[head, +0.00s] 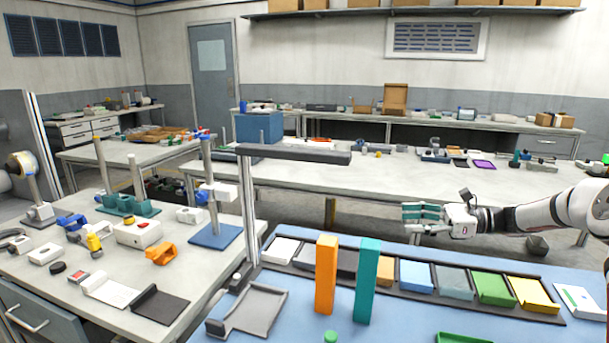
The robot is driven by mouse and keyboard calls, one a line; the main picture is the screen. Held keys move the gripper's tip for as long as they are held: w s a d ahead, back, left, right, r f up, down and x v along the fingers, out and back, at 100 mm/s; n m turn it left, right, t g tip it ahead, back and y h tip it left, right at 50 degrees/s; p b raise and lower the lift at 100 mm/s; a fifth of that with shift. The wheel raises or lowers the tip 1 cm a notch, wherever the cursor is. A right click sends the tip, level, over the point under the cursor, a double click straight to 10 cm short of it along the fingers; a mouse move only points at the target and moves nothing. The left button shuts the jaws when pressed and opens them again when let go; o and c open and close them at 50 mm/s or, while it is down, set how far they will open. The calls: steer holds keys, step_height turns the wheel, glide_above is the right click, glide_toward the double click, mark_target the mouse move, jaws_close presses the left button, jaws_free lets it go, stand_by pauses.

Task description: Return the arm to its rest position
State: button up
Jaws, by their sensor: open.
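My gripper (424,214) is at the right of the head view, at the end of my white arm (545,212), which reaches in from the right edge. It points left and is held above the far side of the blue-topped table (420,330). Its fingers are apart and nothing shows between them. An orange upright block (326,274) and a teal upright block (367,280) stand on the blue table, to the left of and nearer than my gripper. No film reel can be made out clearly on this table.
A dark tray (405,291) with several coloured flat pieces runs along the blue table. A cluttered workbench (60,245) stands left. A long white bench (375,180) stands behind.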

steer(key=s+a+r+n+g+h+p, duration=0.2)
steer(key=s+a+r+n+h, duration=0.3)
steer(key=s, duration=0.4)
steer(key=s+a+r+n+g+h+p, duration=0.2)
steer(key=s+a+r+n+h, duration=0.15)
steer(key=s+a+r, duration=0.45)
steer(key=s+d+r+n+t+h+p, duration=0.1)
steer(key=s+n, duration=0.3)
steer(key=s, duration=0.6)
steer(key=s+d+r+n+t+h+p, duration=0.1)
steer(key=s+d+n+h+p, duration=0.1)
steer(key=s, duration=0.8)
steer(key=s+d+r+n+t+h+p, duration=0.1)
steer(key=s+n+h, duration=0.3)
steer(key=s, duration=0.6)
steer(key=shift+s+d+r+n+t+h+p, duration=0.25)
steer(key=shift+s+d+n+t+h+p, duration=0.15)
steer(key=shift+d+n+p, duration=0.35)
steer(key=shift+a, duration=0.15)
steer(key=shift+c, duration=0.6)
